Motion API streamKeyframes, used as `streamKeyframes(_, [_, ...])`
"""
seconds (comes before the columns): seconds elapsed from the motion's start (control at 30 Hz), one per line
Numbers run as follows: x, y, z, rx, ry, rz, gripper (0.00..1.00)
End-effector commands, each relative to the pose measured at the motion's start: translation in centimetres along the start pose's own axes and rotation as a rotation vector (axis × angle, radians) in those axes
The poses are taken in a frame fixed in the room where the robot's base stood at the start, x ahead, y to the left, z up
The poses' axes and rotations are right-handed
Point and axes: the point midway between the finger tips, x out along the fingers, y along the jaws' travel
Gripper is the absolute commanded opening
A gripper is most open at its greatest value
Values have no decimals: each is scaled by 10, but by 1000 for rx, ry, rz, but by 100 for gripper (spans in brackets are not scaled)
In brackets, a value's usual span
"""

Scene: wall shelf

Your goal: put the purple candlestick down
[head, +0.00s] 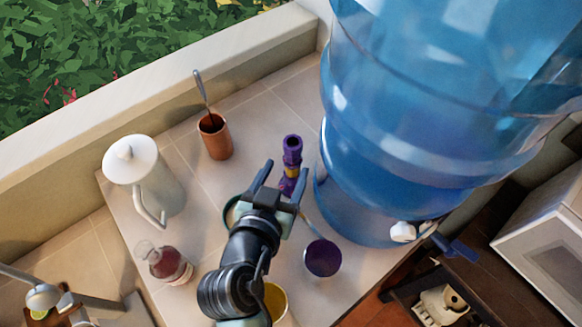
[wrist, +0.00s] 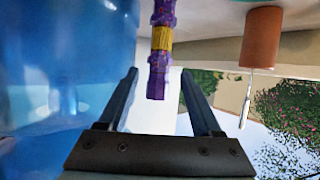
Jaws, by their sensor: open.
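The purple candlestick (head: 292,150) has a yellow band and stands upright on the tiled counter (head: 262,112), left of the big blue water bottle. My gripper (head: 281,178) is open, with its fingers pointing toward the candlestick. The wrist view is upside down. In it the candlestick (wrist: 161,60) shows between the spread fingers of my gripper (wrist: 160,74), with clear gaps on both sides. Its base is cut off at the top of that view, and my gripper partly hides its lower part in the head view.
The blue water bottle (head: 400,130) stands close on the right. A copper cup with a spoon (head: 215,138) is at the back left, and a white jug (head: 150,180) is farther left. A dark-filled cup (head: 322,259) and a red-filled glass vessel (head: 168,263) stand nearer.

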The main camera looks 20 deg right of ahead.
Motion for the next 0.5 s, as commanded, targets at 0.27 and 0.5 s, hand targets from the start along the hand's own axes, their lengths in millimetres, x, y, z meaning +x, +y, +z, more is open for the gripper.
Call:
streamKeyframes(0.27, [30,0,-1,0,0,1,66])
streamKeyframes(0.5, [45,2,-5,0,-2,3,66])
